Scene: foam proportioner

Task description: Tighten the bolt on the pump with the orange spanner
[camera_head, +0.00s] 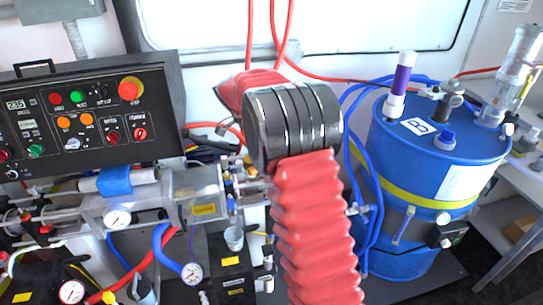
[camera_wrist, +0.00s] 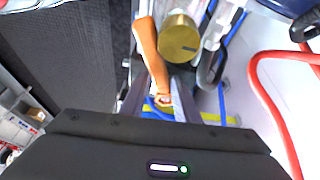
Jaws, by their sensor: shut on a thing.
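The orange spanner (camera_wrist: 150,48) shows in the wrist view, running from the top centre down between the fingers of my gripper (camera_wrist: 160,84). My gripper is shut on it. A round brass-coloured part (camera_wrist: 180,38) lies just right of the spanner in that view. I cannot tell whether the spanner touches it. I cannot pick out the bolt or the pump with certainty in either view. In the head view, my red and black arm covers the middle of the scene and hides the gripper and the spanner.
A black control panel (camera_head: 85,115) stands at the left of the head view, above pipes and gauges (camera_head: 118,218). A blue drum (camera_head: 433,165) with a yellow band stands at the right, with blue hoses beside it. A red hose (camera_wrist: 262,95) curves at the right of the wrist view.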

